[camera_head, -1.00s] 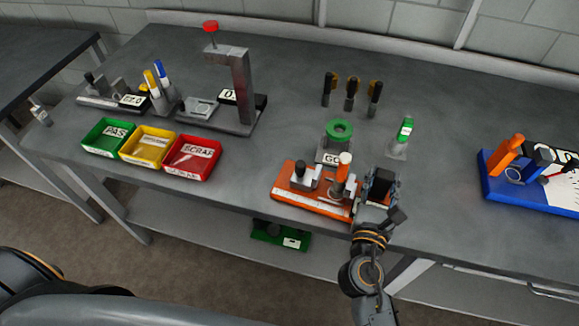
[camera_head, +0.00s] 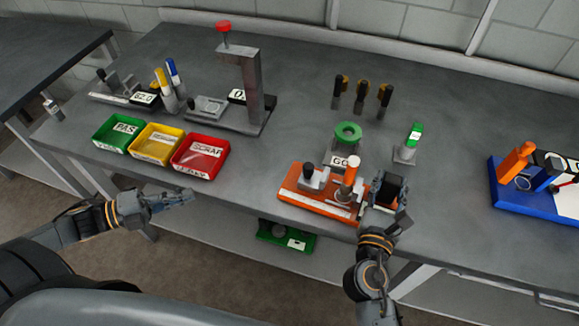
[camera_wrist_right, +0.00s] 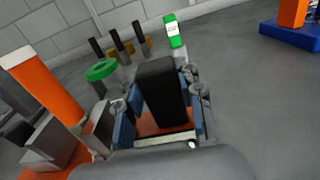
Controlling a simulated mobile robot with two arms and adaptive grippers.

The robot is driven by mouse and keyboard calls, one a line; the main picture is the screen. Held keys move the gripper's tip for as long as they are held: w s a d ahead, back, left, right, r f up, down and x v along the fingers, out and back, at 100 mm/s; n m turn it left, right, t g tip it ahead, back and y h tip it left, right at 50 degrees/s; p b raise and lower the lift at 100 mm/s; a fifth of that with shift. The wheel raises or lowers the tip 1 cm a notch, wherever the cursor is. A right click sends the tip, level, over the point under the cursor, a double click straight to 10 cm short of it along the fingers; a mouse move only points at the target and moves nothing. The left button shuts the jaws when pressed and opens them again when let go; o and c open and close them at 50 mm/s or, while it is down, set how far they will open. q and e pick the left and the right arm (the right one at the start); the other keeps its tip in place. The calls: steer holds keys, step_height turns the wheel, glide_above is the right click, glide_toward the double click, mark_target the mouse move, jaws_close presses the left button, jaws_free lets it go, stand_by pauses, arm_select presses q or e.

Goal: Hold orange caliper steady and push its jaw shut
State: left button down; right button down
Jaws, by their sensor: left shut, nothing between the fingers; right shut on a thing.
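The orange caliper (camera_head: 289,189) lies near the table's front edge, with a white scale strip along it. A grey block with a black knob (camera_head: 308,170) and a white-topped orange post (camera_head: 349,174) stand on it, with a gap between them; the post is large at left in the right wrist view (camera_wrist_right: 42,88). My right gripper (camera_head: 385,182) is shut on an upright black block (camera_wrist_right: 160,92) at the caliper's right end, over orange base.
Green (camera_head: 111,145), yellow (camera_head: 157,157) and red (camera_head: 202,170) trays stand near the left front edge. A green ring gauge (camera_head: 348,130) and a green-topped block (camera_head: 414,133) stand behind the caliper. A blue base (camera_head: 510,195) is at right. Table between the red tray and caliper is clear.

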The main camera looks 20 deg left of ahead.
arm_select(q)
steer(key=w+d+r+m+g+h, duration=0.2)
steer(key=w+d+r+m, duration=0.15)
steer(key=r, duration=0.25)
steer(key=w+d+r+m+g+h, duration=0.2)
steer(key=d+r+m+h, duration=0.15)
steer(key=d+r, duration=0.2)
steer(key=shift+n+y, duration=0.8)
steer(key=shift+y, duration=0.05)
steer(key=f, duration=0.4)
steer(key=shift+w+d+f, duration=0.2)
steer(key=shift+w+f, duration=0.05)
steer(key=shift+w, duration=0.05)
steer(key=shift+d+f, duration=0.1)
steer(key=shift+f, duration=0.3)
steer(key=shift+w+d+f+n, duration=0.15)
steer(key=shift+w+d+n, duration=0.05)
steer(key=shift+d+n, duration=0.1)
glide_toward(314, 177)
steer(key=d+r, duration=0.1)
steer(key=w+d+r, duration=0.2)
steer(key=d, duration=0.1)
